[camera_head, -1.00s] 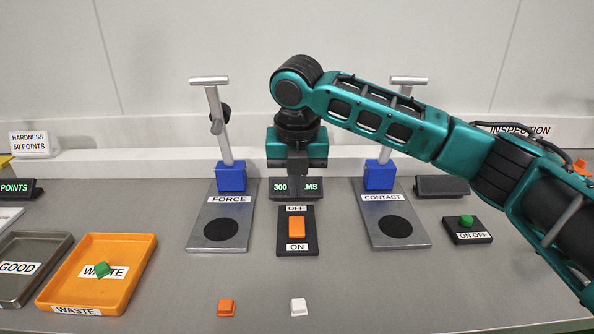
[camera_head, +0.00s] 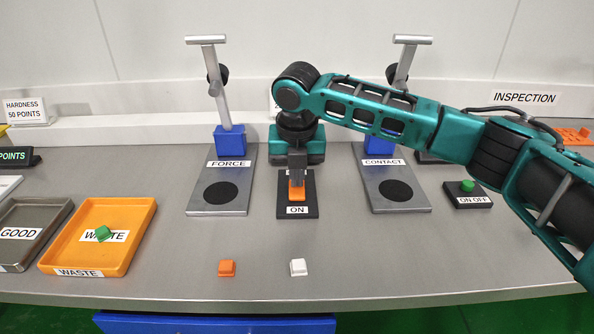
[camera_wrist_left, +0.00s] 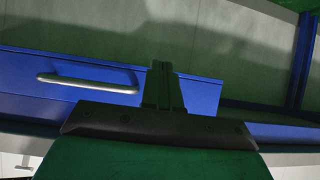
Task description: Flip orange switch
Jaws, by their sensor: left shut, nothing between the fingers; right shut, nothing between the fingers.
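The orange switch (camera_head: 297,194) sits on a black plate (camera_head: 297,211) marked ON at its near end, at the middle of the table in the head view. My right gripper (camera_head: 297,182) is shut and empty. It points down over the far part of the switch, hiding that part and the plate's far label. I cannot tell whether its tips touch the switch. My left gripper (camera_wrist_left: 164,86) shows only in the left wrist view, shut and empty, in front of a blue drawer with a grey handle.
The FORCE stand (camera_head: 220,207) and the CONTACT stand (camera_head: 398,197) flank the switch plate. A green button box (camera_head: 467,196) is to the right. An orange WASTE tray (camera_head: 140,216) holds a green piece (camera_head: 103,233). Orange (camera_head: 226,268) and white (camera_head: 298,267) pieces lie in front.

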